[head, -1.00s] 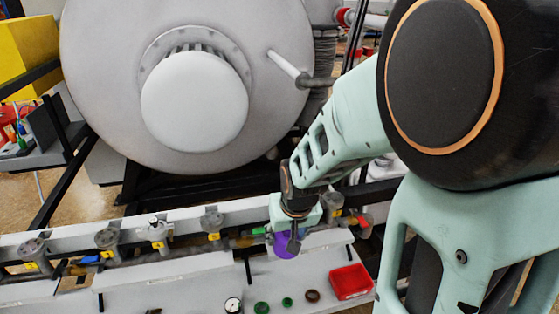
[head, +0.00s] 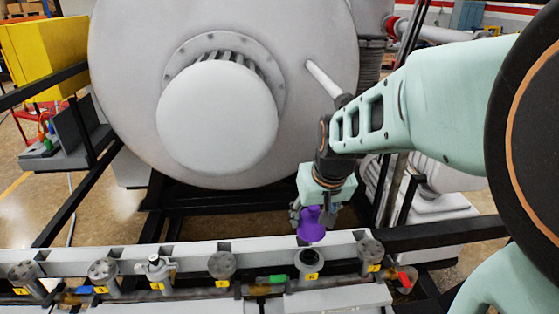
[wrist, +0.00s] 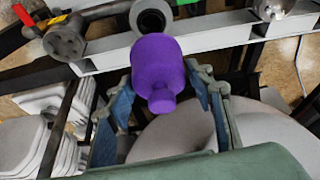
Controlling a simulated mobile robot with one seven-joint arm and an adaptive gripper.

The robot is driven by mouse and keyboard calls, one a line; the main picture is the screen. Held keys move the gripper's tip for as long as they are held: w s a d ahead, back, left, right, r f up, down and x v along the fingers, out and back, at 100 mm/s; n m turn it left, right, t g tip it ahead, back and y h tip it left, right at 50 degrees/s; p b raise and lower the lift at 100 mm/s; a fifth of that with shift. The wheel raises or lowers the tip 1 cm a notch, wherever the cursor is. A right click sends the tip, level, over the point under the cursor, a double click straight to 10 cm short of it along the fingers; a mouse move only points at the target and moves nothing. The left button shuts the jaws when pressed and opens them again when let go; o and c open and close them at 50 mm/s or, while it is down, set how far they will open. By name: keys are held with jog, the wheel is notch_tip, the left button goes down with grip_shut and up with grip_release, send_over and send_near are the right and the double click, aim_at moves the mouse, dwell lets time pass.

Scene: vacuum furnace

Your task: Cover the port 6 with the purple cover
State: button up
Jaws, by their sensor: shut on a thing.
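My gripper (head: 323,205) is shut on the purple cover (head: 311,225), holding it in the air over the pipe rail. In the wrist view the cover (wrist: 158,70) sits between the two blue-padded fingers (wrist: 165,105), its narrow knob towards the gripper. A port with a dark open bore (head: 308,262) and a yellow label stands just below the cover in the head view. The label is too small to read surely. In the wrist view this open port (wrist: 152,18) lies beyond the cover, which slightly overlaps its edge. The cover looks apart from it.
Several other ports with grey flanged tops line the rail, one left of the open port (head: 221,265) and one right (head: 370,248). A green-handled valve (head: 266,281) lies between ports. The large furnace drum (head: 225,90) stands behind.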

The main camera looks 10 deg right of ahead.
aim_at(308, 250)
jog(key=shift+s+f+b, duration=0.15)
jog(key=shift+f+b, duration=3.25)
jog(key=shift+f, duration=1.05)
jog(key=shift+f, duration=0.2)
jog(key=o, duration=1.2)
